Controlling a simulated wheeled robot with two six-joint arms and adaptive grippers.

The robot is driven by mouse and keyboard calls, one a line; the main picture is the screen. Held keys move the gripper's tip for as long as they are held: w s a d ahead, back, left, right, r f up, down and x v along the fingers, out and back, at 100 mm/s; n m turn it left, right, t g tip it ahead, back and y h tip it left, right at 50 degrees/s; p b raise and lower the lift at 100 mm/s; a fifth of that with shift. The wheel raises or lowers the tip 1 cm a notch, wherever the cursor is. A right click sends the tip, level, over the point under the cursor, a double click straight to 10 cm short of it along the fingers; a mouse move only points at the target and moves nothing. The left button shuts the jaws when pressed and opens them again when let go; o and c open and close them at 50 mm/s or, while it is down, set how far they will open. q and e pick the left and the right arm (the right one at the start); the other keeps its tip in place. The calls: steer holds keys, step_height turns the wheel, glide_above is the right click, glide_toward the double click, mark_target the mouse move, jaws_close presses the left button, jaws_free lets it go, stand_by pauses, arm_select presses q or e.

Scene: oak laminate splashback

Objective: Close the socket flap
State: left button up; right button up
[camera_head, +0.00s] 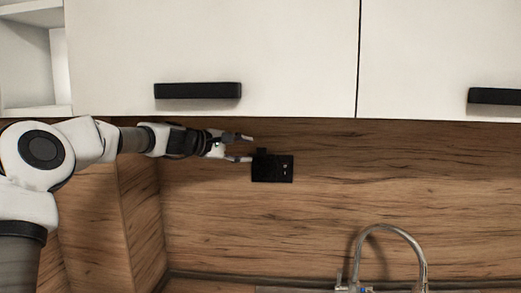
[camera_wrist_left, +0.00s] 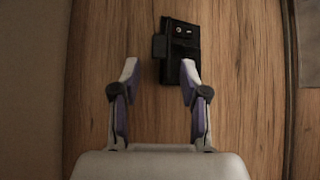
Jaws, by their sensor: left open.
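The black socket plate (camera_head: 273,169) is fixed on the wood splashback under the upper cabinets. Its flap (camera_head: 261,151) is open and sticks out from the upper edge at the plate's left half. In the left wrist view the flap (camera_wrist_left: 160,46) stands out on the left side of the socket (camera_wrist_left: 184,36). My left gripper (camera_head: 249,149) comes in from the left with its fingers apart and empty. In the left wrist view the right fingertip overlaps the near end of the socket; whether it touches cannot be told. The flap lies beyond the gap between the fingertips. My right gripper is not in view.
White upper cabinets (camera_head: 210,45) with black handles (camera_head: 198,90) hang above the socket. A chrome tap (camera_head: 420,250) stands at the lower right. A wood side panel (camera_head: 135,215) is at the left. The splashback (camera_head: 400,180) right of the socket is clear.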

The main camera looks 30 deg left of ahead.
mark_target(260, 150)
arm_select(q)
steer(key=shift+w+d+p, duration=0.45)
steer(key=shift+w+d, duration=0.65)
steer(key=shift+w, duration=0.1)
steer(key=w, duration=0.1)
steer(key=w+f, duration=0.1)
steer(key=w, duration=0.1)
steer(key=shift+w+d+f+p, duration=0.2)
steer(key=shift+w+f+p, duration=0.1)
steer(key=shift+p, duration=0.05)
steer(key=shift+s, duration=0.2)
steer(key=shift+s+r, duration=0.15)
steer(key=shift+r, duration=0.05)
steer(key=c, duration=0.3)
steer(key=shift+s+d, duration=0.1)
jaws_close()
steer(key=shift+b, duration=0.5)
